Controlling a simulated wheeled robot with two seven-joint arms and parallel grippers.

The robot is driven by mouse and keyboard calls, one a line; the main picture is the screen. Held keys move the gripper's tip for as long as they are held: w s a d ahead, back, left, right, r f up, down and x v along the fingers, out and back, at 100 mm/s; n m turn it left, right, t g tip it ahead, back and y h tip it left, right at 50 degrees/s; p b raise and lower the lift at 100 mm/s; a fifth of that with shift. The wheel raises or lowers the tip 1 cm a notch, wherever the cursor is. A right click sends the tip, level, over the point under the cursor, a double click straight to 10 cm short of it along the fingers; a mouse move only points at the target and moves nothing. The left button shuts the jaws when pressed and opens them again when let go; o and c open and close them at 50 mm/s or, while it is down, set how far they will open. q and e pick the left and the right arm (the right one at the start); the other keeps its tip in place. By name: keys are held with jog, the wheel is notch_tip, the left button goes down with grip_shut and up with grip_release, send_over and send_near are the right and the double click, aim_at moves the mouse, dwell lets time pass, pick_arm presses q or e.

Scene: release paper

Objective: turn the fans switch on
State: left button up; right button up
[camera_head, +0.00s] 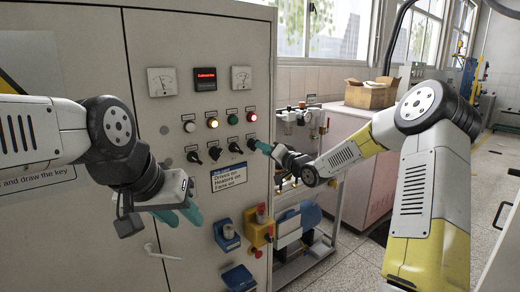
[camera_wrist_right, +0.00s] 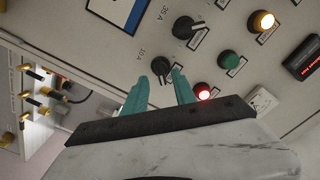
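The grey control panel (camera_head: 215,80) carries a row of black rotary switches. The rightmost switch (camera_head: 252,144) is below a red lamp (camera_head: 251,116). My right gripper (camera_head: 262,147) is at this switch. In the right wrist view its two teal fingers (camera_wrist_right: 160,80) are apart, with the switch (camera_wrist_right: 160,67) between or just beyond their tips; contact cannot be told. The neighbouring switch (camera_wrist_right: 185,27) is clear of the fingers. The switch labels are too small to read for "fans". My left gripper (camera_head: 180,213) hangs before the panel, its teal fingers apart and empty.
A sign (camera_head: 229,176) mentioning drives, heaters and fans is below the switches. Blue and yellow sockets (camera_head: 258,228) protrude lower on the panel. A metal cart with fittings (camera_head: 300,120) stands to the right. The open cardboard box (camera_head: 371,94) sits on a cabinet behind.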

jog(key=v, duration=0.5)
jog(key=s+d+r+n+g+h, duration=0.1)
jog(key=s+d+r+g+h, duration=0.1)
jog(key=s+d+h, duration=0.45)
jog(key=s+d+r+n+g+h, duration=0.1)
jog(key=s+g+h, duration=0.15)
jog(key=s, duration=0.75)
jog(key=s+g, duration=0.4)
jog(key=s, duration=1.9)
jog(key=shift+s+d+f+n+y, duration=0.2)
jog(key=shift+d+f+n+y, duration=0.15)
jog(key=shift+d, duration=0.1)
